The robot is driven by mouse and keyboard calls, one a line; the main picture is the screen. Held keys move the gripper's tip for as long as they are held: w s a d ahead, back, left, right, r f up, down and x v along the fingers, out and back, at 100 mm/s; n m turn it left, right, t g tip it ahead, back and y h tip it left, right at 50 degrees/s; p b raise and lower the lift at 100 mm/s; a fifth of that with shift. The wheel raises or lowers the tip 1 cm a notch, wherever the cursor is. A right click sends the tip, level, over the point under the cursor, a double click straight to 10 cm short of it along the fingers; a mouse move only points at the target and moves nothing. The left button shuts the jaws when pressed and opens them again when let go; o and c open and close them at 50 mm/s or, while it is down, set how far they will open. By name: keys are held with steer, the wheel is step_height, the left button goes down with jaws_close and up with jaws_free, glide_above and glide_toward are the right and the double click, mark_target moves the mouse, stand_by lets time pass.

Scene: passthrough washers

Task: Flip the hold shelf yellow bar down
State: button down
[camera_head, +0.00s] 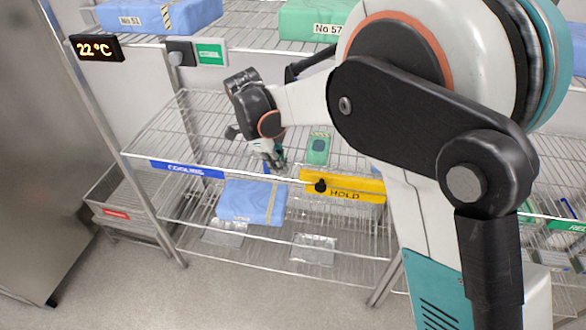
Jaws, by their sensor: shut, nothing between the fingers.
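The yellow hold bar (360,188) runs along the front edge of the middle wire shelf, right of centre. It carries the word HOLD and a black knob (320,186) near its left end. My gripper (276,164) points down at the front edge of the shelf, to the left of the bar and apart from it in the picture. Its fingers look shut and empty. My arm passes in front of the right part of the scene and hides the shelf beyond the bar's right end.
A blue COOLING label (187,169) is left of my gripper on the same shelf edge. A blue wrapped pack (252,202) lies on the shelf below. Open floor (230,295) is in front.

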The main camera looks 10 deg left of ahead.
steer(key=a, duration=0.2)
steer(key=shift+a+r, duration=0.3)
steer(key=shift+r, duration=0.1)
